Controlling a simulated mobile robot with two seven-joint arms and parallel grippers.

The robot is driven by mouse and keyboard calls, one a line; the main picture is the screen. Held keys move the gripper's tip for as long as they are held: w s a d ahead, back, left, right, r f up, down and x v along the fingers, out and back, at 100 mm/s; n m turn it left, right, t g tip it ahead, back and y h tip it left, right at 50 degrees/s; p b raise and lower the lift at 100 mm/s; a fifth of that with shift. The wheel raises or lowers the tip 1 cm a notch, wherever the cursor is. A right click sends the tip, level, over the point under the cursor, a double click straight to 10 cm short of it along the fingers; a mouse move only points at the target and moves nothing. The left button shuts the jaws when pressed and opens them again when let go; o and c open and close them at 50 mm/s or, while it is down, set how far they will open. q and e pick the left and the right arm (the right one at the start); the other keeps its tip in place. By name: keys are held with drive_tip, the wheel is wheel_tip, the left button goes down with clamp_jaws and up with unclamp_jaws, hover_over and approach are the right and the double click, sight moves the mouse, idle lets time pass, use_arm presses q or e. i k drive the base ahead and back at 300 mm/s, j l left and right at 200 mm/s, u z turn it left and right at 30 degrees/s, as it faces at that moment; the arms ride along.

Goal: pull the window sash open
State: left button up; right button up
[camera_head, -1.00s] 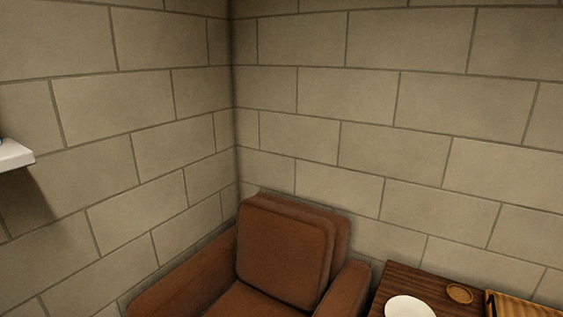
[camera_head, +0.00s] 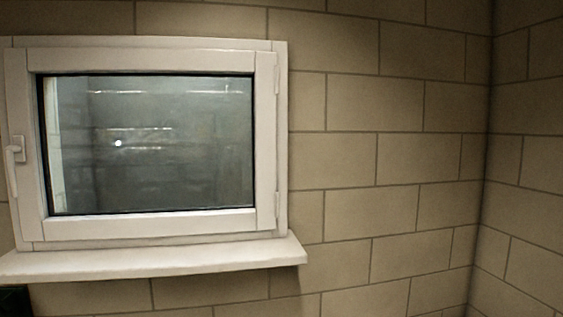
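The window sash (camera_head: 264,150) is a white frame around a dark, reflecting glass pane (camera_head: 150,145). It sits at the left of the view, in a white outer frame set in the wall, and looks shut. Its white handle (camera_head: 12,165) is on the sash's left side, with the lever pointing down, close to the picture's left edge. Hinges (camera_head: 277,205) show on the right side. Neither of my grippers is in view.
A white sill (camera_head: 150,263) juts out below the window. A block wall (camera_head: 380,160) fills the right, with a room corner (camera_head: 487,150) near the right edge. A small dark thing (camera_head: 14,300) shows at the bottom left; I cannot tell what it is.

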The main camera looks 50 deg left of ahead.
sight(26, 69)
drive_tip(key=u, duration=2.75)
